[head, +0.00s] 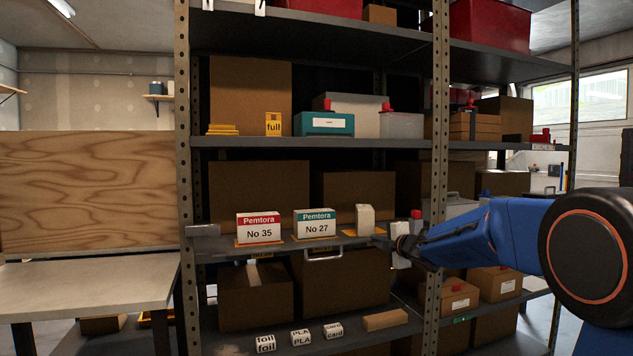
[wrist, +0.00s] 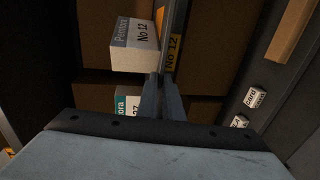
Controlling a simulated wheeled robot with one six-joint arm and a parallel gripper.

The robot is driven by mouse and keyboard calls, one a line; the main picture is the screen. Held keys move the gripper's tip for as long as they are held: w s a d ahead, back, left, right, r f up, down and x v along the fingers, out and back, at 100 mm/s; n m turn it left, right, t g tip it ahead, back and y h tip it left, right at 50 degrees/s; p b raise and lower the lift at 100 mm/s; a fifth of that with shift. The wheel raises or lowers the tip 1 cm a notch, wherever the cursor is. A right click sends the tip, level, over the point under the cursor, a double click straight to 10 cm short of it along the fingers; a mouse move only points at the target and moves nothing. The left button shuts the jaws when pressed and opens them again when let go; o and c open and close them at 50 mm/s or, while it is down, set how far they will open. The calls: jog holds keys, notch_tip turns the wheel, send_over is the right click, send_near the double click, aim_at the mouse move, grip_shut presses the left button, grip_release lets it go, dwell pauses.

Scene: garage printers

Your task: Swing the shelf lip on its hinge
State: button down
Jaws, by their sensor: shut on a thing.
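The shelf lip is a thin grey strip along the front edge of the middle shelf (head: 275,249). My gripper (head: 388,241) is at the right part of that shelf front, beside the upright post. In the wrist view my gripper (wrist: 160,80) has its fingers close together on the strip. The hinge cannot be made out.
Pemtora boxes No 35 (head: 258,227) and No 27 (head: 314,224) stand on the shelf, with a third white box (head: 365,219) near my gripper. A pale U-shaped handle (head: 323,254) shows at the shelf front. The perforated post (head: 436,150) is close to my arm.

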jog(key=shift+r+g, duration=0.1)
jog(key=shift+g, duration=0.2)
jog(key=c, duration=1.8)
grip_release()
jog(key=shift+c, duration=0.2)
